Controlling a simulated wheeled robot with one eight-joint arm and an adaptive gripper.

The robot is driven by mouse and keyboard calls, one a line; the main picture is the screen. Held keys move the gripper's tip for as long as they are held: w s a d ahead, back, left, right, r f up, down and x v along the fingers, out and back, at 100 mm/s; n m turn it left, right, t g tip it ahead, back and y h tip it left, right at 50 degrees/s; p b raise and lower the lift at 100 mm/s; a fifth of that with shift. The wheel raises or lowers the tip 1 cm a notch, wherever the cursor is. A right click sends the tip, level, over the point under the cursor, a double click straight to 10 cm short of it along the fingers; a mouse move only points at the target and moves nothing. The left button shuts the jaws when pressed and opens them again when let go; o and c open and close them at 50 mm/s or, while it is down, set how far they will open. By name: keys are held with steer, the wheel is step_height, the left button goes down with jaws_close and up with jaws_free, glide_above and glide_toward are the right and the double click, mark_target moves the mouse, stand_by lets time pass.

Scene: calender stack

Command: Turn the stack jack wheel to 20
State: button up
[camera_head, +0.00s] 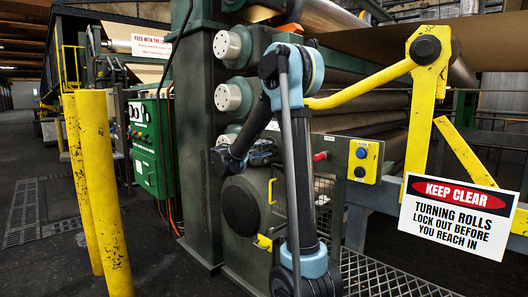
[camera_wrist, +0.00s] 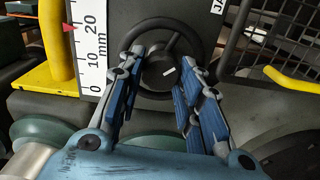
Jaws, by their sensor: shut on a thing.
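The stack jack wheel, a black handwheel (camera_wrist: 163,24), is upright on a dark panel in the wrist view, with a white mark on its hub. My gripper (camera_wrist: 163,62) has its blue fingers on either side of the hub, shut on the wheel; the exact contact is partly hidden by the fingers. In the head view my gripper (camera_head: 234,156) is at the machine's front, and the wheel is mostly hidden there.
A yellow bar (camera_wrist: 290,80) lies right of the wheel, and a yellow post (camera_wrist: 56,45) stands left of the scale. In the head view, yellow bollards (camera_head: 100,190) stand left, a control box (camera_head: 362,161) is right of my arm, and a warning sign (camera_head: 457,215) hangs at right.

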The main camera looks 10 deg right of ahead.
steer(key=n, duration=0.4)
steer(key=shift+a+f+n, duration=0.15)
steer(key=shift+n, duration=0.15)
steer(key=n, duration=0.4)
steer(key=shift+f+n, duration=0.1)
steer(key=shift+n, duration=0.3)
steer(key=o, duration=1.1)
steer(key=shift+c, duration=0.2)
steer(key=shift+s, duration=0.1)
steer(key=v, duration=1.1)
steer(key=shift+s+a, duration=0.15)
steer(key=shift+a, duration=0.15)
steer(key=shift+d, duration=0.1)
